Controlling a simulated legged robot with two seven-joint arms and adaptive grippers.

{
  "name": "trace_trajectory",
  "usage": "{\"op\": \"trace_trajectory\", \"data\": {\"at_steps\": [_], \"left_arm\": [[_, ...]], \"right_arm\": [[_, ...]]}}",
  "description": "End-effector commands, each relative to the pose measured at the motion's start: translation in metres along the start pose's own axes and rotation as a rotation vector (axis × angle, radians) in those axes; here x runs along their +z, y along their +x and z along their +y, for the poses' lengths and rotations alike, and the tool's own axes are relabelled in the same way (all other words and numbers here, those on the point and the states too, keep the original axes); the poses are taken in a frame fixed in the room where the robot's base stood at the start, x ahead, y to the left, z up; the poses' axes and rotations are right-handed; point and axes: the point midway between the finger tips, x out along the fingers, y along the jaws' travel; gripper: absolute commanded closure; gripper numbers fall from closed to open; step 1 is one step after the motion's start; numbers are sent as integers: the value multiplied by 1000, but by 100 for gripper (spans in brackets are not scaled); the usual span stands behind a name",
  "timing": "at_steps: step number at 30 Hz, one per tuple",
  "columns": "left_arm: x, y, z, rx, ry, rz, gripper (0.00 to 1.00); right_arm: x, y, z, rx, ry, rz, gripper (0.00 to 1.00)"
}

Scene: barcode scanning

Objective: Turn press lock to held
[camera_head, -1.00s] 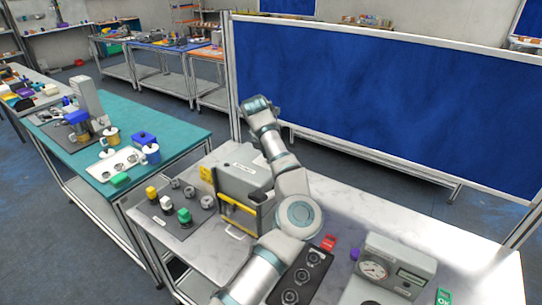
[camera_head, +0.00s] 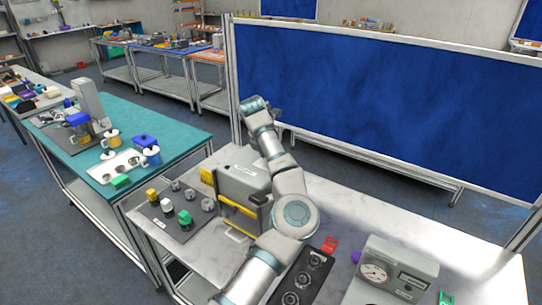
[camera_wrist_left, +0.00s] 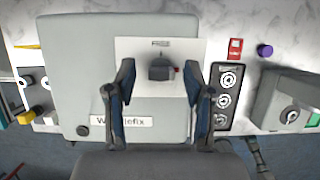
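The press lock is a dark grey knob (camera_wrist_left: 161,69) on a white plate (camera_wrist_left: 138,47) labelled PRESS, seen in the left wrist view. A small red mark sits at its right side. The plate lies on the grey box (camera_wrist_left: 85,75), also seen in the head view (camera_head: 240,183); there my arm hides the knob. My left gripper (camera_wrist_left: 160,75) is open, with one finger on each side of the knob and a visible gap to both. I cannot tell its height above the knob. In the head view its fingers are not clear. My right gripper is not in view.
Right of the box lie a black dial panel (camera_head: 302,278), a red piece (camera_head: 330,244) and a gauge unit (camera_head: 397,270). Left of it is a panel with coloured knobs (camera_head: 178,228). A blue board (camera_head: 390,105) stands behind the bench. White bench top is bare at the back right.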

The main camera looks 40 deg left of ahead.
Motion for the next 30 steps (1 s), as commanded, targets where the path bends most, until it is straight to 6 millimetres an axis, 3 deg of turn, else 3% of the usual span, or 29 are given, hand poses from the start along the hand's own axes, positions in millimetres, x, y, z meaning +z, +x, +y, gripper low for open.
{"op": "trace_trajectory", "data": {"at_steps": [6, 10, 22, 30], "left_arm": [[0, 0, 0, -1, 0, 1, 47], [1, -10, 0, 0, 0, -1, 47], [1, -93, 1, -1, 0, -2, 47], [1, -117, 1, -1, -1, 2, 47]], "right_arm": [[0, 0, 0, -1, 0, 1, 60], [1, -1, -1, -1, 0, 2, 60], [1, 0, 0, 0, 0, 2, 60], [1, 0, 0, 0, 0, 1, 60]]}}
